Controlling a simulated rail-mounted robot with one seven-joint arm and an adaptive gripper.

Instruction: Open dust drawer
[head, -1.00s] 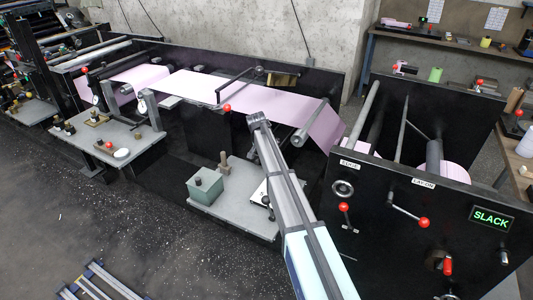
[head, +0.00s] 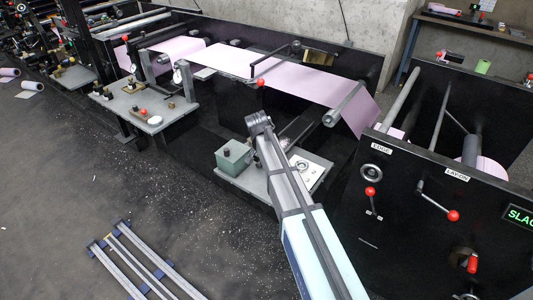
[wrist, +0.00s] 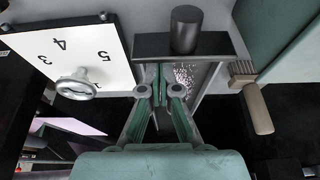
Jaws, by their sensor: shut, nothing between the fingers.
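The dust drawer shows in the wrist view as a dark front bar (wrist: 150,46) with a black round knob (wrist: 187,30). Behind the bar, pale pinkish dust (wrist: 184,74) shows in a grey tray, so the drawer stands at least partly open. My gripper (wrist: 159,84) is shut and empty. Its green-padded fingers appear close to the bar, on the dust side; I cannot tell whether they touch it.
A white dial plate (wrist: 75,50) with a metal knob lies left of the gripper. A wooden-handled brush (wrist: 258,108) and a green box (wrist: 285,40) are to the right. The box also shows on the grey bench (head: 248,186). Open floor (head: 130,190) lies left.

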